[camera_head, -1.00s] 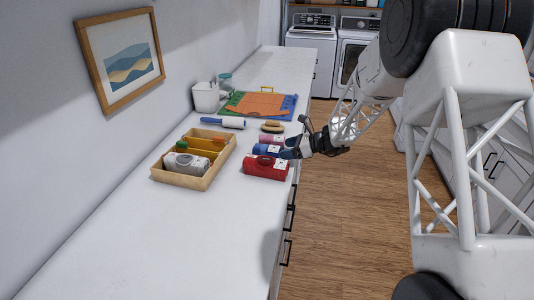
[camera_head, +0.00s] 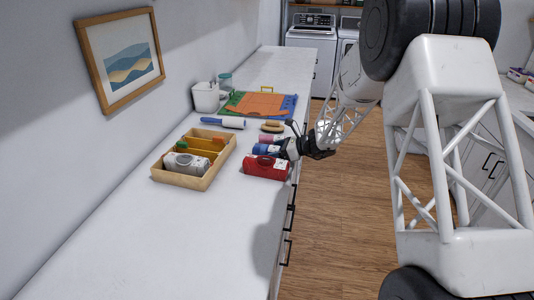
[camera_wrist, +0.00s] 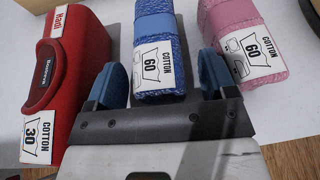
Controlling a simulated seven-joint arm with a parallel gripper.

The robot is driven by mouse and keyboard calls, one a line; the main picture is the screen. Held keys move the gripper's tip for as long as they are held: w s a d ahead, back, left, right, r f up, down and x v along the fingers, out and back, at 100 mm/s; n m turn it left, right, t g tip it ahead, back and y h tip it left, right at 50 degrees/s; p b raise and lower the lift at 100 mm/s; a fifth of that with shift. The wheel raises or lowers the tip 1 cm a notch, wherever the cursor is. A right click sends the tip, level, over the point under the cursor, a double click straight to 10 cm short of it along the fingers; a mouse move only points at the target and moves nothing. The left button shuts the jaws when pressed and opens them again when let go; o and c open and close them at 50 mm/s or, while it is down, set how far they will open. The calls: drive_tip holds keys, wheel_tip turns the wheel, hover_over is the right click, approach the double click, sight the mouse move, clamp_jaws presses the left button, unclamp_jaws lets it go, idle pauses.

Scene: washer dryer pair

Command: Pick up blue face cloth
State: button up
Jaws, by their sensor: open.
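The blue face cloth (camera_wrist: 161,45) is a folded textured bundle with a white "COTTON 60" label. In the wrist view it lies between the spread blue fingertips of my gripper (camera_wrist: 162,80), with a gap on each side. In the head view the cloth (camera_head: 263,150) lies near the counter's front edge, partly hidden by my gripper (camera_head: 284,150). My gripper is open and empty, at the cloth's labelled end.
A lint roller (camera_head: 222,123) and brush (camera_head: 272,127) lie farther back. The near counter is clear.

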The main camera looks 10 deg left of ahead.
drive_tip(key=c, duration=1)
drive_tip(key=shift+r, duration=0.1)
drive_tip(key=shift+r, duration=4.95)
drive_tip(key=shift+a, duration=0.15)
